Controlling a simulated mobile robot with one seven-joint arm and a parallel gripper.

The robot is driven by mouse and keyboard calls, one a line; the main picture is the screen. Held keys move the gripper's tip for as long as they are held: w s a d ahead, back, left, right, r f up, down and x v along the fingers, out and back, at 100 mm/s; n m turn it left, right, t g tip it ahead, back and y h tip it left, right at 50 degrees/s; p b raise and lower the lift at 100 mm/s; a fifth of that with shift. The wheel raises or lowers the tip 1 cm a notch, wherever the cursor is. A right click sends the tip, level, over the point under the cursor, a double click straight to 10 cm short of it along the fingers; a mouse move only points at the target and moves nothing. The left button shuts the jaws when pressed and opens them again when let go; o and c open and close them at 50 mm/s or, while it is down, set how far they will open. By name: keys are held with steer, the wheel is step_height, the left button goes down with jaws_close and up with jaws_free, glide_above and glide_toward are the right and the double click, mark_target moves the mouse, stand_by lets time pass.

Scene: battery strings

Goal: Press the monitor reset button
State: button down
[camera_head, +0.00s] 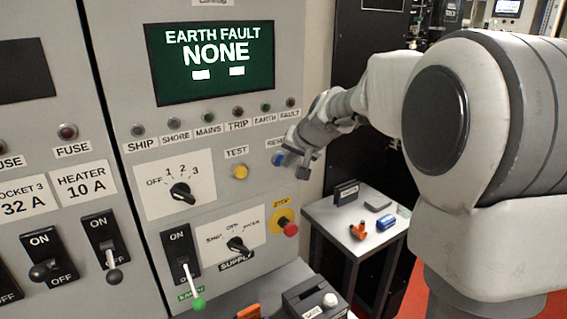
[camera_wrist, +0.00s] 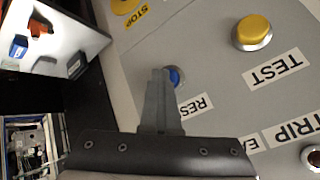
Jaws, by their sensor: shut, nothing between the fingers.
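The blue button (camera_head: 278,160) is on the grey panel, beside a label reading "RES" with the rest hidden by my gripper. It also shows in the wrist view (camera_wrist: 175,76), partly covered by my fingers. My gripper (camera_head: 302,172) is shut and empty, just right of the button in the head view. In the wrist view its fingertips (camera_wrist: 159,73) overlap the button's left side. I cannot tell whether they touch it. The monitor screen (camera_head: 211,60) reads "EARTH FAULT NONE".
A yellow TEST button (camera_head: 240,172) is left of the blue one. A red STOP button (camera_head: 290,228) is below. Rotary switches (camera_head: 182,193) and levers (camera_head: 187,273) stick out of the panel. A small table (camera_head: 325,213) with loose items stands to the right.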

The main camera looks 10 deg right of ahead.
steer(key=shift+s+d+b, duration=0.35)
steer(key=shift+s+b, duration=0.35)
steer(key=shift+s, duration=0.2)
steer(key=shift+s+d+b, duration=0.4)
steer(key=shift+s+b, duration=0.3)
steer(key=shift+s, duration=0.25)
steer(key=shift+s+d+b, duration=0.35)
steer(key=shift+s+b, duration=0.35)
steer(key=shift+s, duration=0.2)
steer(key=s+f+n+g+h, duration=0.1)
steer(key=s+f+n, duration=0.1)
steer(key=s, duration=1.3)
steer(key=s+a+f+n+g+h, duration=0.1)
steer(key=s+f, duration=0.4)
steer(key=s, duration=1)
steer(key=shift+n+g+h, duration=0.3)
steer(key=shift+n+g, duration=0.2)
steer(key=shift+a, duration=0.35)
